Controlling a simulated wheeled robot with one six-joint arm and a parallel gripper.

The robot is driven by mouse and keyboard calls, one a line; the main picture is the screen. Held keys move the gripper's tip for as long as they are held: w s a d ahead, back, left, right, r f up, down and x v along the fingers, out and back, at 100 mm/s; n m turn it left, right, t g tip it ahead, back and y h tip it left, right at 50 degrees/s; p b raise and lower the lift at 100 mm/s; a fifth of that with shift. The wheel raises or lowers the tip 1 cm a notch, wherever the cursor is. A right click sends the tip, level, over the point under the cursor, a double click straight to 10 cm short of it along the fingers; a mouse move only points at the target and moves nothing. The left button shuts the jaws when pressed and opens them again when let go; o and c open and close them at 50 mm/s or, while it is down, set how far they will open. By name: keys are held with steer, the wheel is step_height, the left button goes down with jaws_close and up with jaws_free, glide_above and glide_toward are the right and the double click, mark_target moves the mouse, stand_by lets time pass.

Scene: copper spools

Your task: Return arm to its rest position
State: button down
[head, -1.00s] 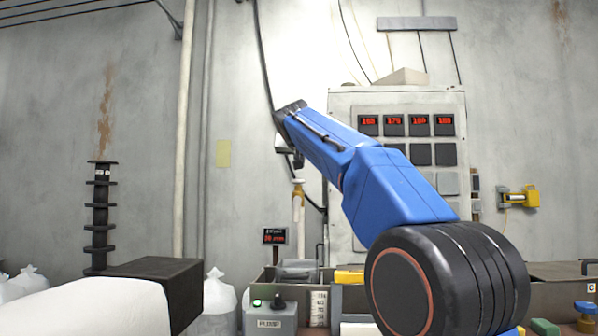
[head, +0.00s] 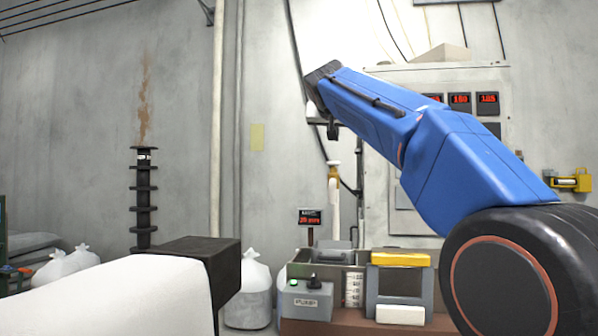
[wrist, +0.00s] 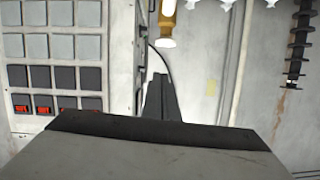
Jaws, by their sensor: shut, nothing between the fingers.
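My blue arm rises across the right half of the head view and bends up and left. My gripper (wrist: 161,80) shows in the wrist view as dark fingers close together, with nothing between them. In the head view only a small dark part of the arm's end shows, in front of the grey wall, and the fingers are hard to make out there. The gripper is up in the air and touches nothing that I can see.
A panel with red displays (head: 460,99) stands behind my arm. Below are a pump box (head: 306,300) and a yellow-topped unit (head: 400,260). A dark ribbed column (head: 144,200) and white bags (head: 62,269) stand at the left.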

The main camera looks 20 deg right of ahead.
steer(key=s+a+f+n+g+y, duration=0.2)
steer(key=s+a+f, duration=0.3)
steer(key=s+f, duration=0.8)
steer(key=s+a+f+n+g+y, duration=0.3)
steer(key=s+f, duration=1)
steer(key=f, duration=1.5)
steer(key=s+a+f+n+g+y, duration=0.2)
steer(key=s+a+f, duration=0.5)
steer(key=s+f, duration=0.6)
step_height(320, 180, down, 8)
steer(key=shift+f+n+g+y, duration=0.2)
steer(key=shift+n+g+y, duration=0.1)
steer(key=shift+y, duration=0.2)
